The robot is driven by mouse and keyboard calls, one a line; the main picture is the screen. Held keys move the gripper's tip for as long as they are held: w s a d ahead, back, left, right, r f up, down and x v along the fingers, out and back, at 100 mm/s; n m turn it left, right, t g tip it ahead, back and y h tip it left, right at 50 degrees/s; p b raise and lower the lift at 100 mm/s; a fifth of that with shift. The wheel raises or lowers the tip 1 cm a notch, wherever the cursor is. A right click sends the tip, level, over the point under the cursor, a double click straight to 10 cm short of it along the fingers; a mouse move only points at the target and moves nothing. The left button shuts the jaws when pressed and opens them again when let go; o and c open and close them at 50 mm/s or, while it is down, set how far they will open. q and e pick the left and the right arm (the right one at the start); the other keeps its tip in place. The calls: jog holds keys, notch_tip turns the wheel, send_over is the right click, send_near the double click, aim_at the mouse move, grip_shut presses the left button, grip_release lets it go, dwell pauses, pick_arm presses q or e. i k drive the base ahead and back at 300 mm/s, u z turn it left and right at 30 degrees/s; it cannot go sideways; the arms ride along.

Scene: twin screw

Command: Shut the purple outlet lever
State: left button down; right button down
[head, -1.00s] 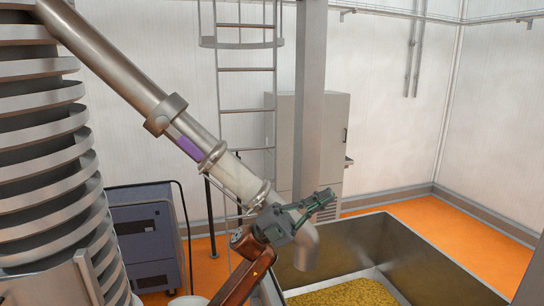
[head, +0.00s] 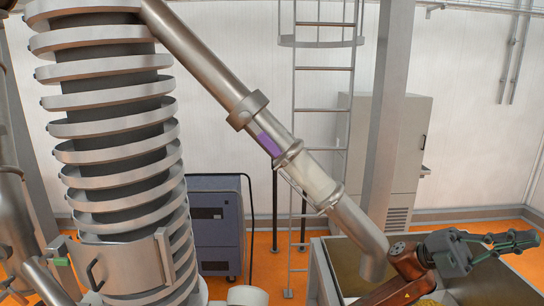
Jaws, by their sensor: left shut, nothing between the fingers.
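The purple outlet lever shows as a purple strip (head: 269,144) on the sloping metal outlet pipe (head: 205,66), just below a thick collar. Whether it stands open or shut cannot be told clearly. Below it the pipe has a pale, translucent section (head: 308,176) and ends in a downward elbow (head: 372,262). My left gripper (head: 530,240) is at the far right, to the right of the elbow and well away from the purple strip. Its dark green-trimmed fingers are shut and empty. My right gripper is not in view.
A large spiral conveyor tower (head: 118,150) stands at the left. A blue-grey cabinet (head: 217,225), a ladder (head: 318,110) and a grey post (head: 388,120) stand behind the pipe. A metal bin (head: 325,262) sits below the elbow.

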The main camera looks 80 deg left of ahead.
aim_at(245, 117)
jog(key=k, duration=0.35)
jog(key=u, duration=1.8)
jog(key=i, duration=0.5)
